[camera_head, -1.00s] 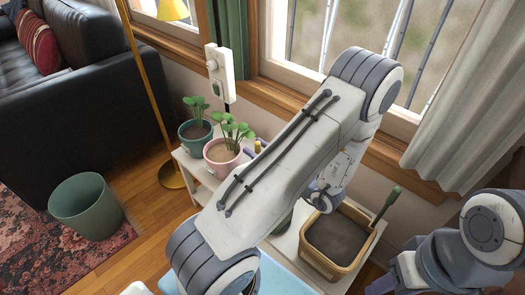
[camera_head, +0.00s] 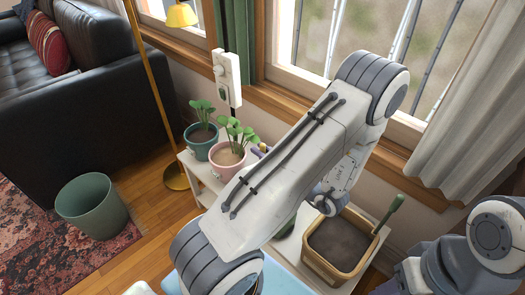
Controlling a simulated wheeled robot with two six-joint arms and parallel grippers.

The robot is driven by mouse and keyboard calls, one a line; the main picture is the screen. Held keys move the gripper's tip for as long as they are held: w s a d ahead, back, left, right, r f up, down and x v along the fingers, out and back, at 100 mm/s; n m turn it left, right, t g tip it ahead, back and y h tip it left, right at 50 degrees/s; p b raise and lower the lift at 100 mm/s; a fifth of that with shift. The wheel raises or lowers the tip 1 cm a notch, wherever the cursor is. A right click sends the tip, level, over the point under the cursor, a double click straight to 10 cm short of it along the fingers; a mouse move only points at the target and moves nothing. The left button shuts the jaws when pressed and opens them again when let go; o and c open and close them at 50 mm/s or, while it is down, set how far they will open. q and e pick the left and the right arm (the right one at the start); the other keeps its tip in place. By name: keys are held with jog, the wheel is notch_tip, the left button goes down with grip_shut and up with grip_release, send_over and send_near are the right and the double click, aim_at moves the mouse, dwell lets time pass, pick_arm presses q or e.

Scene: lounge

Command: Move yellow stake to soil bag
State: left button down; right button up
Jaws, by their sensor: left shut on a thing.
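A small yellow end (camera_head: 263,148), which I take for the yellow stake, shows beside the pink pot, next to a small purple thing (camera_head: 256,153). My left forearm hides most of both. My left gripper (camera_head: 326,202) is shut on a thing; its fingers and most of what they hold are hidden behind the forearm. I cannot make out a soil bag for certain. A tan box of dark soil (camera_head: 341,244) stands on the white shelf, right of my left wrist. My right arm is at the lower right edge; its gripper is not clearly seen.
A teal pot (camera_head: 200,141) and a pink pot (camera_head: 228,160) with seedlings stand at the shelf's left end. A green-handled tool (camera_head: 389,212) leans in the soil box. A floor lamp (camera_head: 158,98), a green bin (camera_head: 92,207) and a black sofa are left. The window is behind.

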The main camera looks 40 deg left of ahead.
pick_arm(q)
jog(key=shift+r+p, duration=3.15)
jog(key=shift+r, duration=0.3)
jog(key=shift+r+p, duration=1.45)
jog(key=shift+p, duration=0.1)
